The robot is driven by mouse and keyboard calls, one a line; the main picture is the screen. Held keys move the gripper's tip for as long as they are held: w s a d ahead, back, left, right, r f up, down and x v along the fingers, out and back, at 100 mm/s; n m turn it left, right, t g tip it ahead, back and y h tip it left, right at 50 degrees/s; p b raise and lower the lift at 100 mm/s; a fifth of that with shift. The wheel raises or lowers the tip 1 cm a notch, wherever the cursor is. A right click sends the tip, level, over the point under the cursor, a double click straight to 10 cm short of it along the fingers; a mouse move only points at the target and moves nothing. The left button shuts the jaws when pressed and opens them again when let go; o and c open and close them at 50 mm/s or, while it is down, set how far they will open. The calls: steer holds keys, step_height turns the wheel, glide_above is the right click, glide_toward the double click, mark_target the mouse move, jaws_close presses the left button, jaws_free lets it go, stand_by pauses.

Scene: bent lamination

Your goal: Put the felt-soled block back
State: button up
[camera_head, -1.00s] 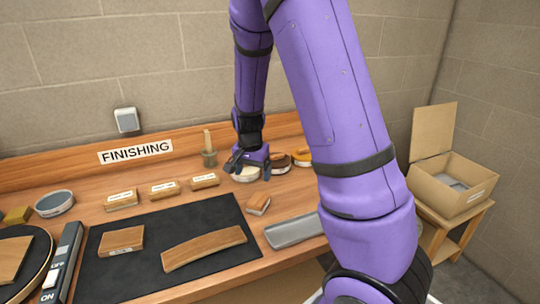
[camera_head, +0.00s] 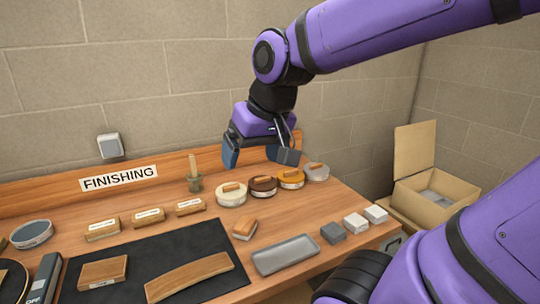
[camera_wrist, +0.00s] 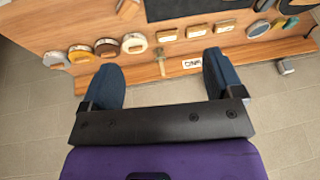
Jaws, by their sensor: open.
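A small wooden block with a pale sole (camera_head: 244,229), which looks like the felt-soled one, lies at an angle on the bench just right of the black mat. It also shows at the top of the wrist view (camera_wrist: 127,9). My gripper (camera_head: 258,156) is open and empty, raised above the back of the bench, behind and apart from that block. In the wrist view its two blue-grey fingers (camera_wrist: 163,78) are spread wide with nothing between them. Another wooden block (camera_head: 103,272) and a curved wooden piece (camera_head: 188,277) lie on the black mat (camera_head: 203,238).
Three labelled blocks (camera_head: 147,217) line the back of the mat. Round tins with brown-handled pads (camera_head: 262,188) and a small pot (camera_head: 195,184) stand at the back. A grey tray (camera_head: 284,255) and small cubes (camera_head: 355,222) lie right. An open carton (camera_head: 432,195) stands beyond.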

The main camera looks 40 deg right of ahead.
steer(key=s+a+r+n, duration=0.1)
steer(key=s+n, duration=0.1)
steer(key=s, duration=0.3)
steer(key=shift+s+r+t+h, duration=0.3)
steer(key=shift+s, duration=0.05)
